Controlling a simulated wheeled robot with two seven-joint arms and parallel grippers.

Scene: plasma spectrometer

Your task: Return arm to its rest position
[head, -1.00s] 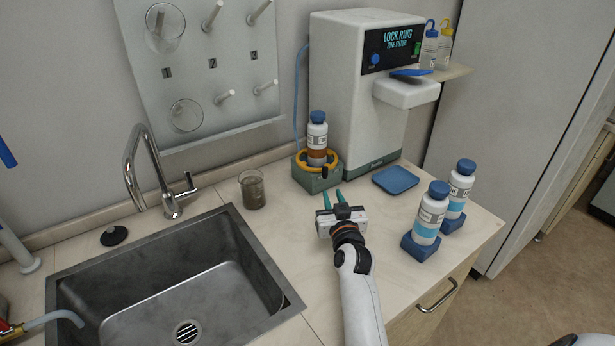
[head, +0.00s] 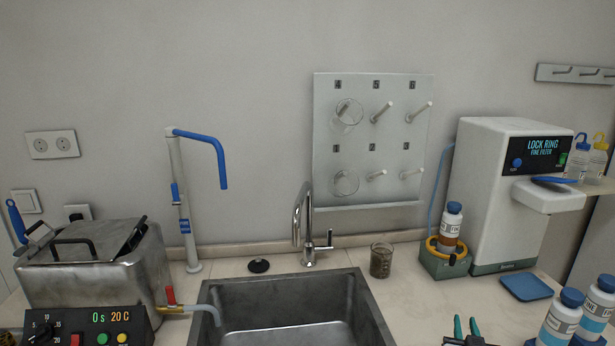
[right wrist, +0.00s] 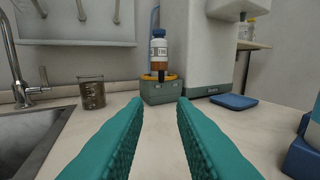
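My right gripper (head: 466,330) shows at the bottom edge of the head view, with only its teal fingertips and a bit of its body visible. In the right wrist view its two teal fingers (right wrist: 158,135) are spread apart with nothing between them, above the counter. A brown bottle with a white label and blue cap (head: 451,226) stands inside the yellow ring of a green holder (head: 440,262), ahead of the gripper and apart from it. It also shows in the right wrist view (right wrist: 158,54). The rest of my right arm is out of the head view. My left gripper is not in view.
A sink (head: 290,305) with a tap (head: 304,225) is left of the gripper. A beaker (head: 381,261) stands behind it. The filter machine (head: 490,190), a blue pad (head: 526,287) and two blue-capped bottles (head: 560,318) are to the right. A metal bath (head: 95,270) is far left.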

